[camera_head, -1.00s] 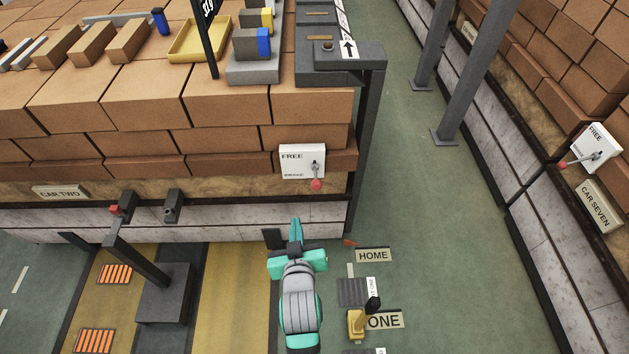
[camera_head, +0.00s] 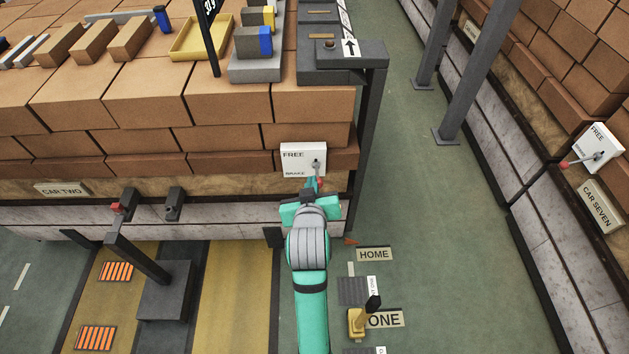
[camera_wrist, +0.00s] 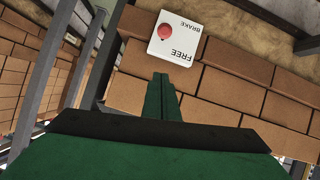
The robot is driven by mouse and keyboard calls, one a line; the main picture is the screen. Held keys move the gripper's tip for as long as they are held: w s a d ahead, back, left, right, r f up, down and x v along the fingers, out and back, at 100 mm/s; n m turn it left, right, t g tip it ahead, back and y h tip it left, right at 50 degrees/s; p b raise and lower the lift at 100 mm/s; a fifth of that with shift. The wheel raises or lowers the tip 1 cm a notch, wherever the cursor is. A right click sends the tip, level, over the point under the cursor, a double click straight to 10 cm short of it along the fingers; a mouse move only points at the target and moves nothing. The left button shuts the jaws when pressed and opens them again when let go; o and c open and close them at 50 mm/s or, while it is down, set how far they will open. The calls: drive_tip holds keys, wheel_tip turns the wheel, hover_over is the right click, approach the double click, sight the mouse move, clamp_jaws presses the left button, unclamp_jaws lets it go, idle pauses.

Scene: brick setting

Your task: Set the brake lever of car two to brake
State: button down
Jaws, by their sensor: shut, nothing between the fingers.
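The brake lever of car two is on a white plate (camera_head: 293,160) on the side of the car, marked FREE above and BRAKE below. Its red knob (camera_head: 320,183) hangs toward the lower right of the plate, partly hidden by my gripper (camera_head: 311,184). In the wrist view the plate (camera_wrist: 185,40) is upside down, and the red knob (camera_wrist: 168,33) stands out beyond the fingertips. My gripper (camera_wrist: 162,77) is shut and empty, its fingers pointing toward the plate. I cannot tell whether they touch the knob. The CAR TWO sign (camera_head: 61,189) is at left.
A second lever plate (camera_head: 597,147) is on the car at right, above the CAR SEVEN sign (camera_head: 595,204). A dark post frame (camera_head: 370,140) stands right of car two's plate. A yellow-based lever (camera_head: 357,322) is on the floor by the ONE sign.

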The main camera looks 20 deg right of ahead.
drive_tip(key=x, duration=1)
drive_tip(key=shift+f, duration=0.1)
drive_tip(key=shift+s+d+f, duration=0.1)
drive_tip(key=shift+s+f, duration=0.15)
drive_tip(key=shift+f, duration=0.35)
drive_tip(key=shift+s+f, duration=0.25)
drive_tip(key=shift+f, duration=0.35)
drive_tip(key=shift+s+d+f, duration=0.1)
drive_tip(key=shift+s+f, duration=0.15)
drive_tip(key=shift+f, duration=0.35)
